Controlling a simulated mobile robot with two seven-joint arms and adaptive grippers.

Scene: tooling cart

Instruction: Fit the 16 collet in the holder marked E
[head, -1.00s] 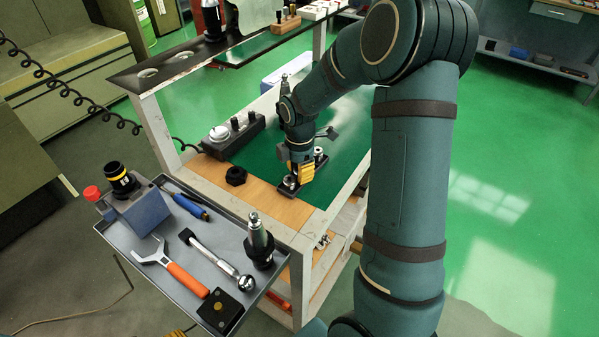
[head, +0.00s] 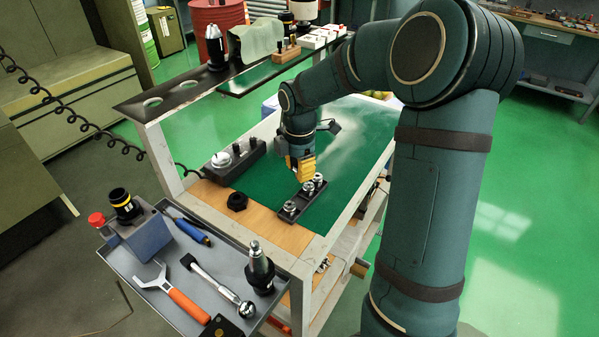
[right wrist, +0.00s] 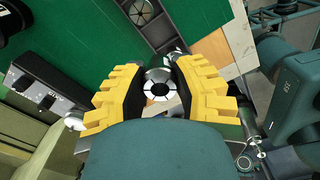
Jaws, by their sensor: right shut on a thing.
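My right gripper (head: 300,168), with yellow fingers, is raised over the green mat, just above the collet rack (head: 292,214). In the right wrist view it is shut on a collet (right wrist: 158,87), whose slotted, bright face shows between the fingers. Other collets (head: 308,188) stand in the rack; their size marks are too small to read. A black holder with a yellow ring (head: 124,203) stands upright in the blue-grey fixture (head: 147,223) on the tray. Another holder (head: 260,268) stands on the tray's right side. I cannot read which is E. My left gripper is out of view.
A black nut (head: 237,201) lies on the wooden strip. The grey tray (head: 165,258) holds an orange-handled wrench (head: 187,304), a ball-ended bar (head: 220,286) and a screwdriver (head: 192,231). A raised shelf (head: 180,88) stands behind.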

